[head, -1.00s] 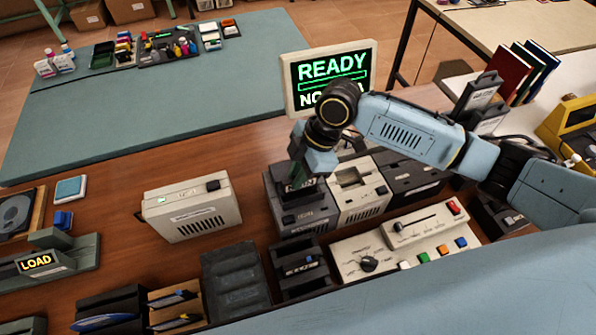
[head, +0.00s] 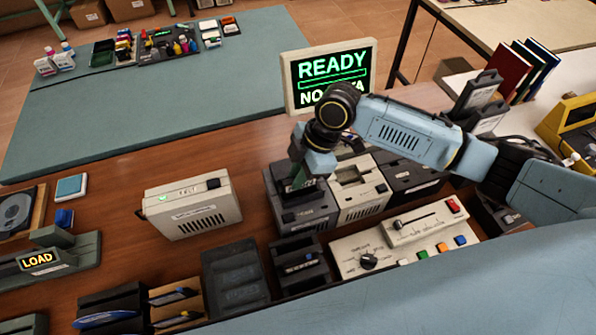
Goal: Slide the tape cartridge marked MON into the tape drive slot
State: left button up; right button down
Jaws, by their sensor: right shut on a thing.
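My right gripper (head: 301,180) points down at the top of a dark grey drive unit (head: 303,213), left of a beige unit. It is shut on a dark cartridge, which is mostly hidden by the fingers and the unit's top opening. I cannot read its label now or tell how deep it sits. The monitor (head: 330,77) behind shows READY in green, with a second line partly covered by my arm. My left gripper is not in view.
The beige unit (head: 357,193) and another dark unit (head: 408,172) stand close on the right. A control panel (head: 392,246) with a knob and coloured buttons is in front. A beige box (head: 187,205) stands left. Bare wood lies between that box and the drive.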

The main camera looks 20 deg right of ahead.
jog(key=shift+f+b, duration=0.5)
jog(key=shift+f, duration=1)
jog(key=c, duration=1.3)
grip_release()
jog(key=shift+c, duration=0.2)
notch_tip(320, 180, up, 8)
jog(key=p, duration=0.8)
jog(key=shift+r, duration=0.1)
